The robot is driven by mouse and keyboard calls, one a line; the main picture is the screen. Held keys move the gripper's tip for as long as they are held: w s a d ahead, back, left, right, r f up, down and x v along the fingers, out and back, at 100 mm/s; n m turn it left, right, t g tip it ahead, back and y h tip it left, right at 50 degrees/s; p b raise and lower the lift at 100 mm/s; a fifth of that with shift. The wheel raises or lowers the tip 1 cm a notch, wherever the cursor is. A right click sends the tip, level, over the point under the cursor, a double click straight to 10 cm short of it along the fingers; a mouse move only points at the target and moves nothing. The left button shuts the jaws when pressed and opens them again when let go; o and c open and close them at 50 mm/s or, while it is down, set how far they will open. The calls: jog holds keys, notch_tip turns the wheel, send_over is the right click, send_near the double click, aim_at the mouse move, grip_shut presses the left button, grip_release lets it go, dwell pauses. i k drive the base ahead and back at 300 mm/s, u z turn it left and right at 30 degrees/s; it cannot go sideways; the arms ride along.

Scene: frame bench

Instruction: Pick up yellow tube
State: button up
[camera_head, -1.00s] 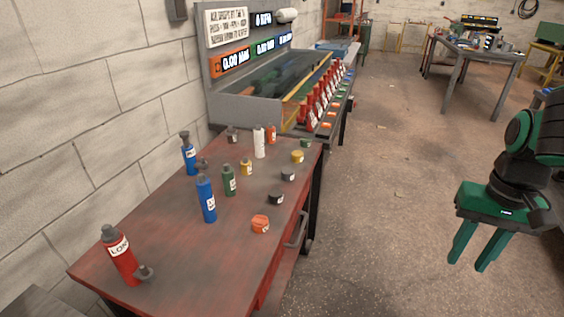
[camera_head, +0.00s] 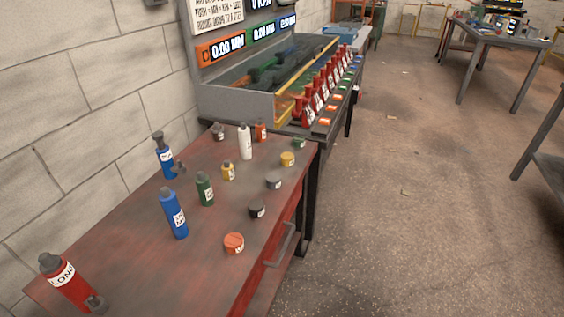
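A small yellow tube (camera_head: 228,171) with a dark cap and a white label stands upright on the red table (camera_head: 130,235). A dark green tube (camera_head: 205,189) stands to its front left and a taller white tube (camera_head: 245,142) stands behind it to the right. A low yellow piece (camera_head: 288,159) lies near the table's right edge, apart from the tube. My gripper is not in view now.
Blue tubes (camera_head: 173,213) and (camera_head: 164,157), a red tube (camera_head: 70,285), and low orange (camera_head: 234,243), black (camera_head: 257,209) and grey (camera_head: 273,182) pieces are on the table. A machine bench (camera_head: 240,105) adjoins behind.

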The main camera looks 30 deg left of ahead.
aim_at(227, 168)
jog(key=z, duration=0.7)
jog(key=i, duration=1.85)
jog(key=u, duration=3.65)
jog(key=i, duration=0.9)
jog(key=u, duration=0.05)
